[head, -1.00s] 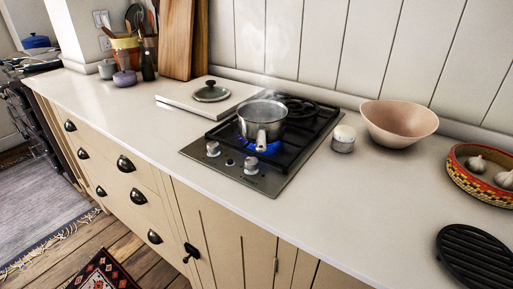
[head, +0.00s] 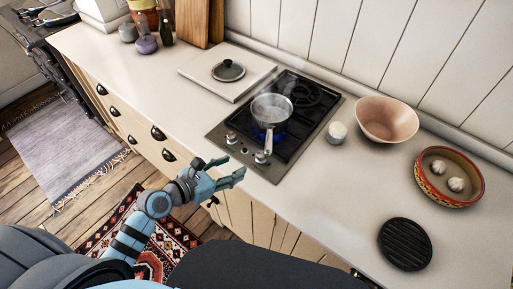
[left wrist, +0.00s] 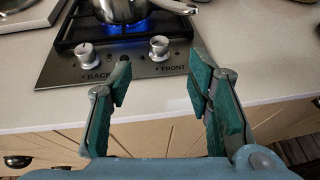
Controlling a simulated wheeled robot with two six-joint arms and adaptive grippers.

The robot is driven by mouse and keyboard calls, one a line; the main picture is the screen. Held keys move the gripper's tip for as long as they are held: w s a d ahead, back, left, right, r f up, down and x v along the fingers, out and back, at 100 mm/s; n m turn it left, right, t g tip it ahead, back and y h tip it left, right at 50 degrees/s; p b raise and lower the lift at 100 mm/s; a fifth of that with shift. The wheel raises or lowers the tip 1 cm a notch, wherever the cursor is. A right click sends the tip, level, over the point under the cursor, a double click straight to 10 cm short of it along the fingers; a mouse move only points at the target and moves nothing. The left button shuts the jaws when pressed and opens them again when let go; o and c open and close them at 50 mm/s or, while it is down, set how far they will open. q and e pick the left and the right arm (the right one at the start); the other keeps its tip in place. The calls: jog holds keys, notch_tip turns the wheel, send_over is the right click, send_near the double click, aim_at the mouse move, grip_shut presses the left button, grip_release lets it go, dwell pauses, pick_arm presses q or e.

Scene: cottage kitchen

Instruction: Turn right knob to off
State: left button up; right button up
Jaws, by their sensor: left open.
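The right knob (head: 260,157) is a silver dial on the front edge of the black hob; in the left wrist view the right knob (left wrist: 159,48) sits above the word FRONT. The left knob (head: 231,138) is beside it, above the word BACK in the left wrist view (left wrist: 86,54). A blue flame (left wrist: 124,28) burns under the steaming saucepan (head: 271,108). My left gripper (head: 236,168) is open and empty, in front of the counter edge and apart from the knobs. In its wrist view the right knob shows beyond the gap between the fingers (left wrist: 160,82).
The saucepan handle (head: 268,142) points forward, over the right knob area. A lid (head: 228,70) lies on a white board left of the hob. A small jar (head: 337,131) and a pink bowl (head: 387,119) stand to the right. The counter front is clear.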

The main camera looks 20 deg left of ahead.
aim_at(259, 155)
pick_arm(q)
jog(key=x, duration=0.3)
jog(key=b+x, duration=0.1)
jog(key=x, duration=0.3)
jog(key=b+x, duration=0.1)
jog(key=x, duration=0.3)
jog(key=shift+f, duration=0.35)
jog(key=shift+w+d+f, duration=0.1)
jog(key=shift+w+d, duration=0.1)
jog(key=shift+w, duration=0.2)
jog(key=shift+a, duration=0.1)
jog(key=shift+s, duration=0.1)
jog(key=shift+c, duration=0.7)
grip_shut()
